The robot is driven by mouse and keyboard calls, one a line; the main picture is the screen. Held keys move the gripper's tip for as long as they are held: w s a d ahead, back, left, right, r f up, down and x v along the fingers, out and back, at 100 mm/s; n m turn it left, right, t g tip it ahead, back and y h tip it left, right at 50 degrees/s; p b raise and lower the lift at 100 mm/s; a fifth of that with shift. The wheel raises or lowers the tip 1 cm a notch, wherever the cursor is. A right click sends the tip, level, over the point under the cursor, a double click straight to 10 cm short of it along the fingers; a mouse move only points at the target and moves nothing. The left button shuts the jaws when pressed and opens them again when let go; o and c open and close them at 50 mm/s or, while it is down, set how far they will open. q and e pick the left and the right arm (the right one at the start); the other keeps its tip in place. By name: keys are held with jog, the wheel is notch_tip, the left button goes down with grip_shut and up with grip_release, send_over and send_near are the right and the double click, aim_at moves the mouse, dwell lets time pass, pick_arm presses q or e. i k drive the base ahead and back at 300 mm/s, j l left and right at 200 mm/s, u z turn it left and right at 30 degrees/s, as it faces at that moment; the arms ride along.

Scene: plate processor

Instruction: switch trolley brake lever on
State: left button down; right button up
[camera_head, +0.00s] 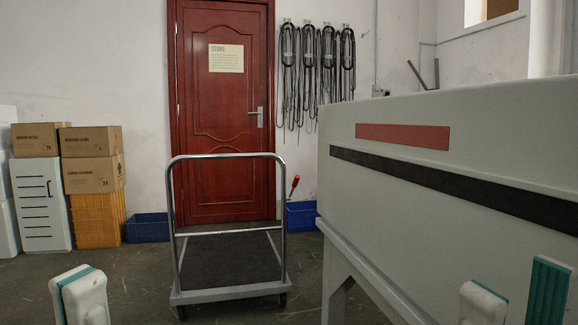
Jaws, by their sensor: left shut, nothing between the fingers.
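A platform trolley (232,292) with a metal push frame and a dark deck stands on the floor in the middle of the head view. A lever with a red grip (294,182) tilts up just right of the trolley's frame, in front of or above a blue bin; I cannot tell what it is fixed to. My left gripper (80,292) is at the bottom left, shut and empty, well apart from trolley and lever. My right gripper (515,290) is at the bottom right, its teal-padded fingers apart and nothing seen between them.
A large grey machine (420,185) on legs fills the right side. Cardboard boxes (92,175) are stacked at left beside a blue bin (148,227). A red door (222,110) and hanging cables (318,65) are behind. Floor left of the trolley is clear.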

aim_at(297, 178)
jog(key=k, duration=0.2)
jog(key=i+j+z, duration=0.35)
jog(key=i+j, duration=0.6)
jog(key=i, duration=0.25)
jog(key=i+j+z, duration=0.35)
jog(key=i+j, duration=0.7)
jog(key=j, duration=0.25)
